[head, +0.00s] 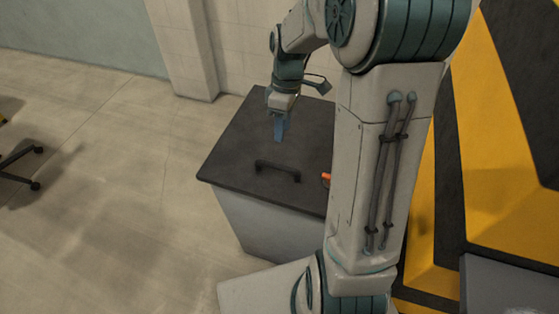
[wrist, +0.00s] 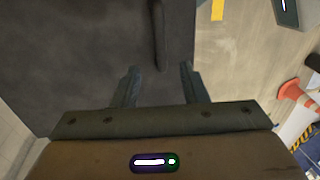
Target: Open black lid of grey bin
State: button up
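The grey bin (head: 258,222) stands on the floor with its flat black lid (head: 235,160) lying closed on top. A black bar handle (head: 278,171) is fixed on the lid, near the side closest to me. My gripper (head: 279,135) points down above the lid, behind the handle in the head view. In the wrist view my gripper (wrist: 158,75) is open, with its two fingers apart and nothing between them. The handle (wrist: 160,35) shows ahead of the fingertips there, and the lid (wrist: 80,60) fills the left side. My arm hides the bin's right part in the head view.
A small orange object (head: 326,177) shows at the lid's right, partly behind my arm. A yellow and black striped surface (head: 490,150) lies at right. An orange cone (wrist: 292,95) stands on the floor. The floor left of the bin is clear up to a wheeled chair base (head: 25,165).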

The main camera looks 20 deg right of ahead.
aim_at(279, 165)
jog(key=f, duration=0.4)
jog(key=s+a+f, duration=0.1)
jog(key=f, duration=0.2)
jog(key=s+f, duration=0.1)
jog(key=f, duration=0.3)
jog(key=shift+a+f, duration=0.2)
jog(key=shift+f, duration=0.1)
grip_shut()
